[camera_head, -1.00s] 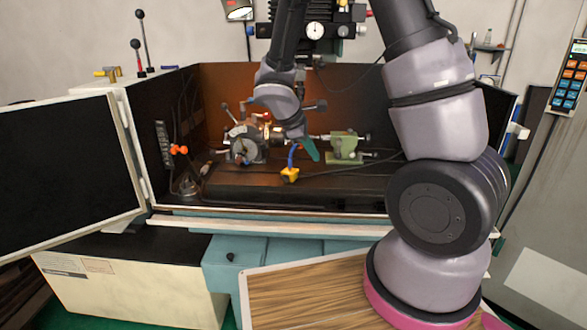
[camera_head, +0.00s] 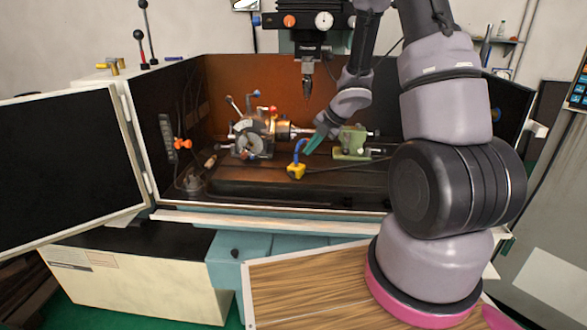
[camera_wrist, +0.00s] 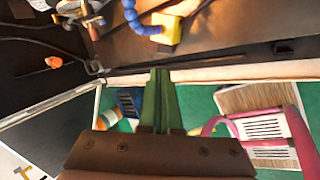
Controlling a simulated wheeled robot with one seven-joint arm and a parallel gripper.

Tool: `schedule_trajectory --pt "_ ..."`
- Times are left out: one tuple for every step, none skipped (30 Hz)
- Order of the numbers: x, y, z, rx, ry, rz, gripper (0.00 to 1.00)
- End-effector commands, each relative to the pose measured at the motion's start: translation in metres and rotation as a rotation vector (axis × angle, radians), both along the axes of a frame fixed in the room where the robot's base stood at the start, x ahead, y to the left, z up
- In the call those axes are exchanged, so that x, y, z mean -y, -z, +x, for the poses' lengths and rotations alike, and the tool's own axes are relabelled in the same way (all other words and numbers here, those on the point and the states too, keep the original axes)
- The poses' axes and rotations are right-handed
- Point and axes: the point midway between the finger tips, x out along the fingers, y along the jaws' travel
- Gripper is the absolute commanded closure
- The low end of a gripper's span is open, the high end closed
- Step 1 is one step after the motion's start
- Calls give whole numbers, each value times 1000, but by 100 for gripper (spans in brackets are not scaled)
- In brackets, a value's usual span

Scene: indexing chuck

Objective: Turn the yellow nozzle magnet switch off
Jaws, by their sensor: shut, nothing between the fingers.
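The yellow nozzle magnet (camera_head: 296,171) is a small yellow block on the dark machine bed, with a blue segmented hose (camera_head: 299,150) rising from it. My gripper (camera_head: 315,143) is just right of the hose and above the bed in the head view. Its green fingers are together and hold nothing. In the wrist view the yellow block (camera_wrist: 168,28) and the blue hose (camera_wrist: 140,20) lie beyond the fingertips (camera_wrist: 160,75), apart from them. The switch on the block is too small to make out.
The indexing chuck (camera_head: 252,138) stands left of the magnet and a green tailstock (camera_head: 352,142) stands to the right. A machine spindle (camera_head: 308,82) hangs above. The open door (camera_head: 70,170) is at left. An orange-knobbed hose (camera_head: 183,143) is on the left wall.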

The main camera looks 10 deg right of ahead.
Motion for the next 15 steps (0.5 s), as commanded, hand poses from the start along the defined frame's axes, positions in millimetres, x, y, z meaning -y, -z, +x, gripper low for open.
schedule_trajectory --pt "-5 11 3 -4 -1 0 100" --pt "-8 16 6 -4 -1 0 100" --pt "-12 24 9 -5 0 0 100" --pt "-14 29 12 -4 -1 0 100" --pt "-17 35 14 -4 -1 0 100" --pt "-21 42 17 -4 0 -1 100" --pt "-23 47 20 -4 0 -1 100" --pt "-26 52 22 -4 -1 0 100" --pt "-29 59 24 -3 -1 -1 100" --pt "-31 63 27 -3 1 -1 100" --pt "-33 68 29 -3 0 -1 100" --pt "-36 72 31 -2 -1 -1 100" --pt "-38 76 32 -3 -1 -2 100" --pt "-39 79 34 -2 1 -1 100" --pt "-40 82 36 0 1 -1 100"
